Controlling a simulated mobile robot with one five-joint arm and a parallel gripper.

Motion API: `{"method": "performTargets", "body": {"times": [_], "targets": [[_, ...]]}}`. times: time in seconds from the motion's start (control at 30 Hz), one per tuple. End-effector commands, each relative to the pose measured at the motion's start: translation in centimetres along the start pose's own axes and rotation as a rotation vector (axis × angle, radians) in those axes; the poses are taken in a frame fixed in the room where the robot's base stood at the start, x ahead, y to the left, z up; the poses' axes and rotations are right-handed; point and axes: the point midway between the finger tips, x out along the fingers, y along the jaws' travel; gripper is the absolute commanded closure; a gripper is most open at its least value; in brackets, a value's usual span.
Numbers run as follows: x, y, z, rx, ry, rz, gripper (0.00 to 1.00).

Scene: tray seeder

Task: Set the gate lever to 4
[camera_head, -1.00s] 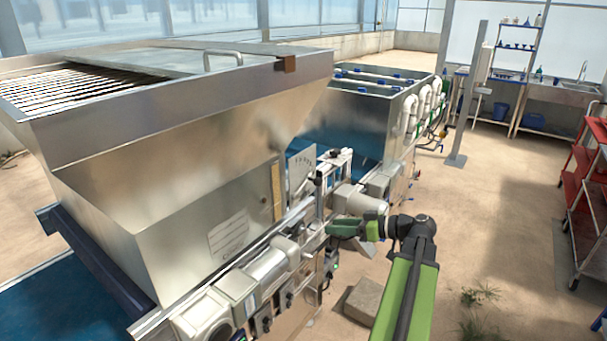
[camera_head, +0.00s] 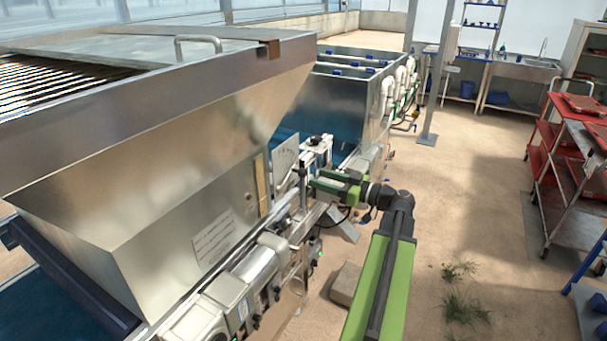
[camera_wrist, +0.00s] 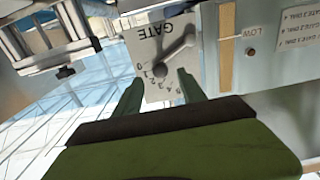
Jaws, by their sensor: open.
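The white gate plate (camera_head: 285,157) stands on the machine's side below the metal hopper. In the wrist view the plate (camera_wrist: 135,43) appears upside down, with the word GATE and a numbered arc. The gate lever (camera_wrist: 177,48) is a grey bar slanting across the plate, with a dark round part near the arc. I cannot tell which number it marks. My gripper (camera_head: 313,181) is just right of the plate. In the wrist view my gripper's green fingers (camera_wrist: 160,86) are apart, in front of the numbered arc, with nothing held. Contact with the lever cannot be told.
The large hopper (camera_head: 165,130) rises close to the left. Rails and white motor housings (camera_head: 255,270) line the machine's side below. A grey block (camera_head: 344,284) lies on the floor. A red cart (camera_head: 570,150) stands at the right, with open floor between.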

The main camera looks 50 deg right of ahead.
Motion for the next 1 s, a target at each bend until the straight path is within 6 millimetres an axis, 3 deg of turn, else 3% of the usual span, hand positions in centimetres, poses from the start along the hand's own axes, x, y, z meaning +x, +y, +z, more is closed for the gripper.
{"method": "performTargets", "body": {"times": [0.1, 0.3, 0.7, 1.0], "targets": [[2.9, 0.0, 0.0, 0.000, 0.000, -0.002, 0.52], [6.1, 0.1, 0.0, 0.000, 0.000, 0.000, 0.52], [6.9, 0.1, 0.0, 0.000, 0.000, 0.002, 0.53], [6.9, 0.1, 0.0, 0.000, 0.000, 0.002, 0.93]]}}
